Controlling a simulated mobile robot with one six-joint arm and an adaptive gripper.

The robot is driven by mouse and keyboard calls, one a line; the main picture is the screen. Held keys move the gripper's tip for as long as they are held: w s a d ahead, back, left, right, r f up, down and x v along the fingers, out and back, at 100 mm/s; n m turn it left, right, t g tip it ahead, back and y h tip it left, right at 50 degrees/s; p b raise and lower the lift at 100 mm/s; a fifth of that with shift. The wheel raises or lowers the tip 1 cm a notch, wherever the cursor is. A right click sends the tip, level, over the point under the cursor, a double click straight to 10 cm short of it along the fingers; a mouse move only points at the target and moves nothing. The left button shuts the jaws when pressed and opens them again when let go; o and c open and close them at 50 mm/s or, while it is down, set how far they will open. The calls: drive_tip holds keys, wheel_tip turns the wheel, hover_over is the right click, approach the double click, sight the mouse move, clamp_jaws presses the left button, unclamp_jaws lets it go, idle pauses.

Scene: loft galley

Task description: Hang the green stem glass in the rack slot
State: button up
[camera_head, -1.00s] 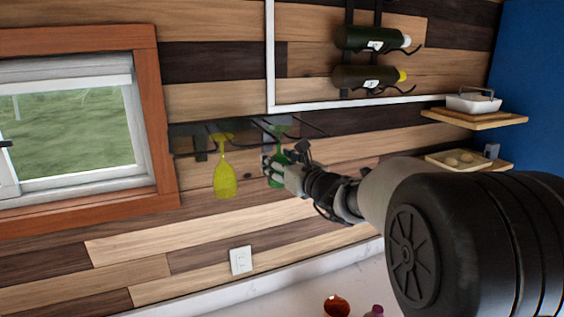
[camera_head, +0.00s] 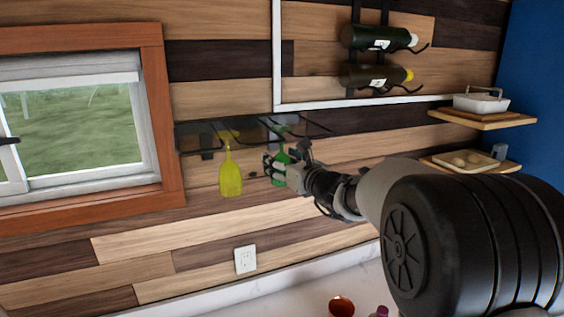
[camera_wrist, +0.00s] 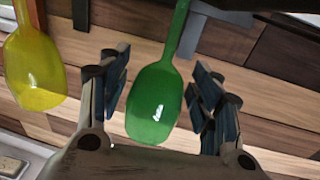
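The green stem glass (camera_head: 280,162) hangs upside down, bowl low, at the dark rack (camera_head: 195,136) on the wall. Its stem runs up to the rack and its foot shows faintly above the bars. In the wrist view the green bowl (camera_wrist: 154,105) is between the fingers of my gripper (camera_wrist: 155,92), with a visible gap on each side. My gripper (camera_head: 275,168) is open around the bowl, and in the head view it partly hides the glass.
A yellow stem glass (camera_head: 230,180) hangs in the rack left of the green one, also seen in the wrist view (camera_wrist: 35,70). Two bottles (camera_head: 375,38) lie in a holder above right. Shelves (camera_head: 482,120) are at the right. A counter (camera_head: 290,300) lies below.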

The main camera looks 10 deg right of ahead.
drive_tip(key=shift+o, duration=0.9)
